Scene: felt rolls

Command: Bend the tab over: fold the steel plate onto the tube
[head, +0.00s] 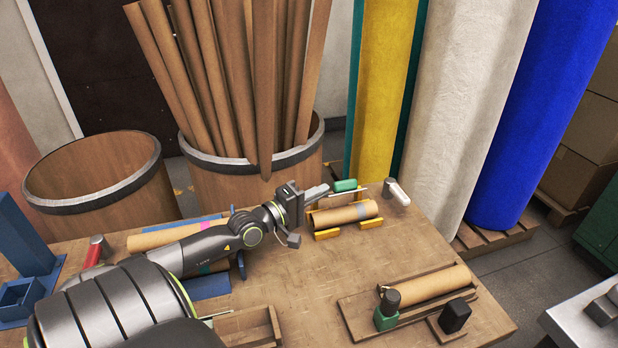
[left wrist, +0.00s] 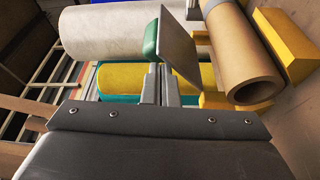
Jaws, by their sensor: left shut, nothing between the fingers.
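The brown cardboard tube (head: 345,215) lies in yellow cradle blocks (head: 326,234) near the table's far edge. In the left wrist view the tube (left wrist: 241,60) shows its open end at right. The grey steel plate (left wrist: 180,44) stands tilted up beside the tube, not lying over it, with a green pad (left wrist: 151,42) at its edge. In the head view the green pad (head: 345,185) shows just behind the tube. My left gripper (head: 322,191) is shut and empty beside the plate; its fingertips (left wrist: 160,78) look close to the plate, contact unclear. My right gripper is out of view.
A grey-white handle (head: 397,192) stands right of the tube. Another tube (head: 428,284) lies in a wooden tray (head: 355,316) at the front right, near green and black items. Barrels (head: 100,172) and tall felt rolls (head: 545,100) stand behind. The table's middle is clear.

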